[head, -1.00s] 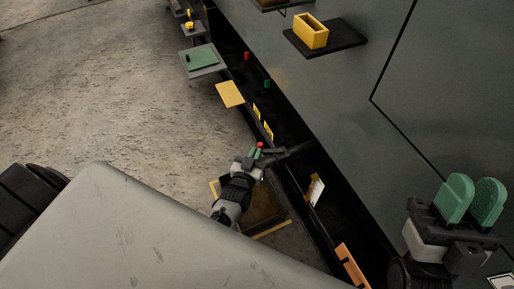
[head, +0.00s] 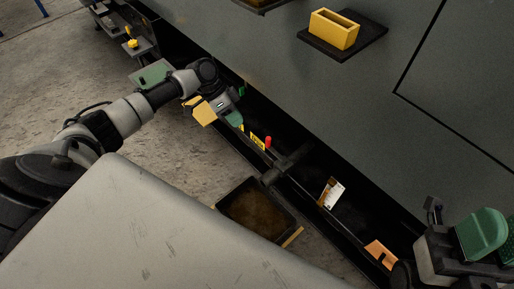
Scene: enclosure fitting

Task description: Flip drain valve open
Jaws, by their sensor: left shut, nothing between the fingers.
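The drain valve shows as a dark pipe fitting (head: 287,165) low along the machine's base, with a red tip (head: 267,142) standing up at its left. The join between the red tip and the fitting is too dark to make out. My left gripper (head: 236,119) is shut and empty, its green fingertips pointing down to the right. It is up and left of the red tip, apart from it. My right gripper (head: 495,234) is at the lower right, far from the valve, with its green pads apart and nothing between them.
An open dark tray (head: 286,214) with a brown inside sits on the floor below the valve. A white tag (head: 334,194) and an orange piece (head: 381,254) lie further right along the base. A yellow box (head: 334,30) stands on a black shelf (head: 367,41) above.

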